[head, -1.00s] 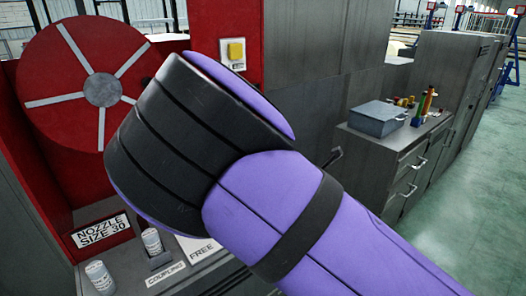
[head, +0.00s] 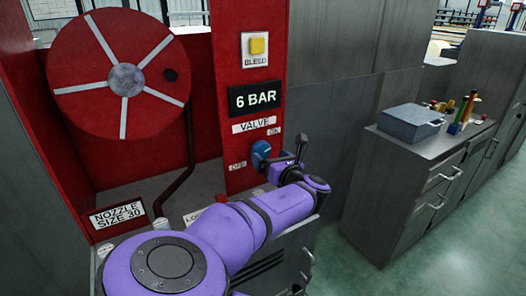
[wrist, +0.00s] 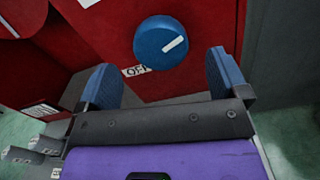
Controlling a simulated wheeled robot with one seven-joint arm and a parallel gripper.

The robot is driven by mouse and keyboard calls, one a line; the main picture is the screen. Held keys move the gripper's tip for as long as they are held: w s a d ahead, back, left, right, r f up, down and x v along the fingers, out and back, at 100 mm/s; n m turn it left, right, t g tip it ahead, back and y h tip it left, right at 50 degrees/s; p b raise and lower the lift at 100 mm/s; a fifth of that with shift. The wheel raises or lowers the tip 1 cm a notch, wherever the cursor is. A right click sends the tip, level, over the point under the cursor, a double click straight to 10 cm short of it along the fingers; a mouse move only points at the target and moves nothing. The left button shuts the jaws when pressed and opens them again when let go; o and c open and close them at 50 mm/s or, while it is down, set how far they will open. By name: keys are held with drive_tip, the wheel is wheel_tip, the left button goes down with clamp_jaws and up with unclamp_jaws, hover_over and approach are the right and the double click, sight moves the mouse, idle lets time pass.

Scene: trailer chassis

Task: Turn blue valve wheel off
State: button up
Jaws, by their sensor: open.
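The blue valve wheel (head: 261,153) sits on the red panel below a "VALVE" label, with an "OFF" label at its lower left and an "ON" label at its upper right. In the wrist view the wheel (wrist: 161,42) is a round blue knob with a white pointer line aimed to the upper right. My gripper (wrist: 164,82) is open, with one blue-padded finger on each side and the wheel just beyond the fingertips, apart from them. In the head view my gripper (head: 292,150) is right beside the wheel and partly overlaps it.
A red hose reel (head: 90,85) stands at the left. A "6 BAR" display (head: 256,97) and a yellow bleed button (head: 258,46) are above the valve. A grey cabinet (head: 400,160) with a grey box (head: 411,122) stands at the right. Green floor is free at lower right.

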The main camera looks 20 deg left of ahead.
sight(263, 152)
drive_tip(key=shift+x, duration=2.6)
drive_tip(key=shift+c, duration=0.4)
drive_tip(key=c, duration=0.9)
drive_tip(key=shift+o, duration=0.2)
